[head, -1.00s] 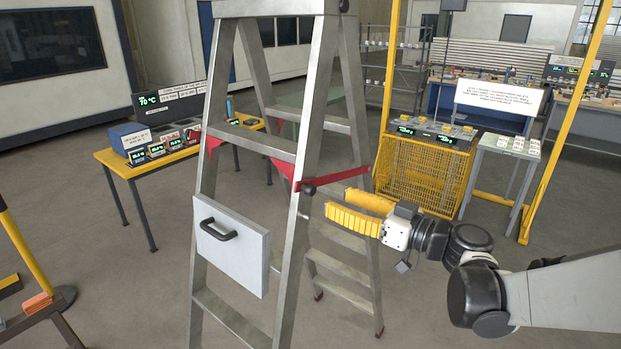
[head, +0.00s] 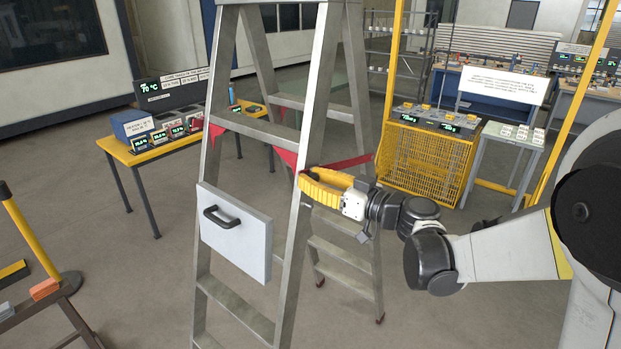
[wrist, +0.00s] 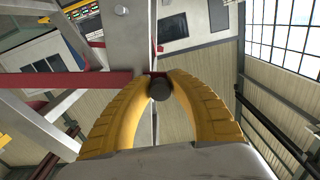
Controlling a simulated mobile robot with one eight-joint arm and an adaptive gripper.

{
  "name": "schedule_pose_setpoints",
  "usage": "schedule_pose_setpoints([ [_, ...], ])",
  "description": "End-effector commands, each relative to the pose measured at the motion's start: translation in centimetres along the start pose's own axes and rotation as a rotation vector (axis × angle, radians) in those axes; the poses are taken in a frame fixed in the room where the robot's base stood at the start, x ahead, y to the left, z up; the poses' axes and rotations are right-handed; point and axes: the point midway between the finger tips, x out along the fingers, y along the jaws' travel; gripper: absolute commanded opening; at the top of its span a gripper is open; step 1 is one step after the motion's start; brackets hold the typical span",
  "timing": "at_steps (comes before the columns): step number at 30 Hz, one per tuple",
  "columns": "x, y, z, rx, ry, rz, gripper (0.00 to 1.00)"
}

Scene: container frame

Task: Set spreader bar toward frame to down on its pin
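The red spreader bar (head: 348,162) runs from the near right leg of the grey stepladder frame (head: 300,150) back to a rear leg, slightly higher at its far end. My gripper (head: 304,181) with ribbed yellow fingers is at the bar's near end, beside that leg. In the wrist view its fingers (wrist: 160,77) bow inward, with their tips close around a dark round knob (wrist: 160,89). Red shows just behind the knob and to the left. The knob is hidden by the fingers in the head view. I cannot see the pin or whether the bar sits on it.
A pale panel with a black handle (head: 236,232) hangs on the ladder's front below the bar. Red brackets (head: 285,157) sit at the legs. A yellow table (head: 160,152) stands behind left, a yellow mesh cage (head: 425,160) behind right.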

Motion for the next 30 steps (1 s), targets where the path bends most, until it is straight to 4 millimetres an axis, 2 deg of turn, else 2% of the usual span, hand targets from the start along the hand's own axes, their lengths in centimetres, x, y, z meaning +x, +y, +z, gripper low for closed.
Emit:
schedule_pose_setpoints([
  [8,0.0,0.0,0.2,-0.003,0.0,0.0,0.0],
  [11,0.0,-0.1,1.4,-0.026,0.0,0.0,0.0],
  [21,-0.1,-0.6,8.6,-0.209,0.0,0.001,0.0],
  [25,-0.1,-0.5,10.0,-0.259,0.0,0.001,0.0],
  [30,-0.1,-0.5,10.5,-0.285,-0.002,0.001,0.0],
])
